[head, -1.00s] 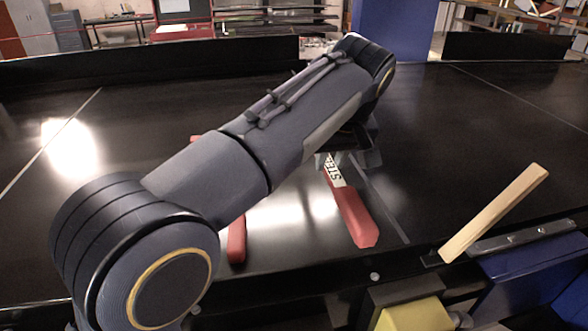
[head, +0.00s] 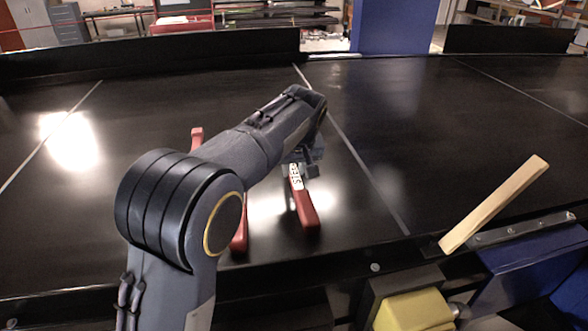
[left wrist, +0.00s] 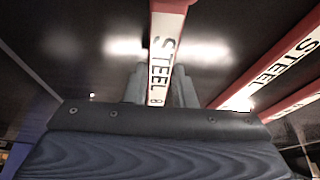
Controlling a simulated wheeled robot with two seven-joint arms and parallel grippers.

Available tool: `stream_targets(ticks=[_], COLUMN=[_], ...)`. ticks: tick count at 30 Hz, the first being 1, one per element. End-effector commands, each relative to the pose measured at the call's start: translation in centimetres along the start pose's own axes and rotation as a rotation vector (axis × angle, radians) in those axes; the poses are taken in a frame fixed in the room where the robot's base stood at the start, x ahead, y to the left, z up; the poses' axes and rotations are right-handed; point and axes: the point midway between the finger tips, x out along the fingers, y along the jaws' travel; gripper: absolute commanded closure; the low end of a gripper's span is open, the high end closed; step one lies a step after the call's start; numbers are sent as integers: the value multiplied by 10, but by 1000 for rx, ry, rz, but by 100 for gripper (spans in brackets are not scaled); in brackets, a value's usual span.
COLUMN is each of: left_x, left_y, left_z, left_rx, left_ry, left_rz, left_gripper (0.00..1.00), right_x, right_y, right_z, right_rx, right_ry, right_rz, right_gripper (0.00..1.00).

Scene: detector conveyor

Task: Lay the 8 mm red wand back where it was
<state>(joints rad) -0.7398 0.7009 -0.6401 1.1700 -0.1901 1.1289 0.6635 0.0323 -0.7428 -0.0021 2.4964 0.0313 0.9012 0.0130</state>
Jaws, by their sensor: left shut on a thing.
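The 8 mm red wand (head: 305,208) has a white label reading STEEL. In the left wrist view the wand (left wrist: 164,55) runs up the middle and its label reads "STEEL 8". My left gripper (head: 303,163) is shut on it at the label; the fingers (left wrist: 160,88) stand on both sides of it. I cannot tell whether the wand touches the black belt. Other red wands lie to its left in the head view, one near end (head: 240,237) and a far end (head: 197,138) showing. My arm hides their middles. My right gripper is not in view.
The black belt (head: 400,110) is wide and has thin pale cross lines; its right part is clear. A wooden bar (head: 495,203) juts up at the front right edge, by a blue box (head: 530,270) and a yellow block (head: 413,311). A dark wall runs along the back.

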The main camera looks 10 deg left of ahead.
Motion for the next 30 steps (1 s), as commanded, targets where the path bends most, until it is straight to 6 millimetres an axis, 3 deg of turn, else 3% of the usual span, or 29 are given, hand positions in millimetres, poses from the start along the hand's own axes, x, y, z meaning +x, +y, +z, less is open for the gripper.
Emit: stream_targets(ticks=[12,13,18,30], left_x=[8,8,7,-3], left_y=[0,0,0,1], left_z=[3,4,3,2], left_rx=[-1,-1,-1,0], left_ry=[2,1,1,3], left_rz=[2,1,1,4], left_gripper=[100,76,55,55], right_x=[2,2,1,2], right_y=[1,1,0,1], right_z=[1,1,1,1], right_rx=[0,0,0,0], right_ry=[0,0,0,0], right_rz=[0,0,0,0], right_gripper=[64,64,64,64])
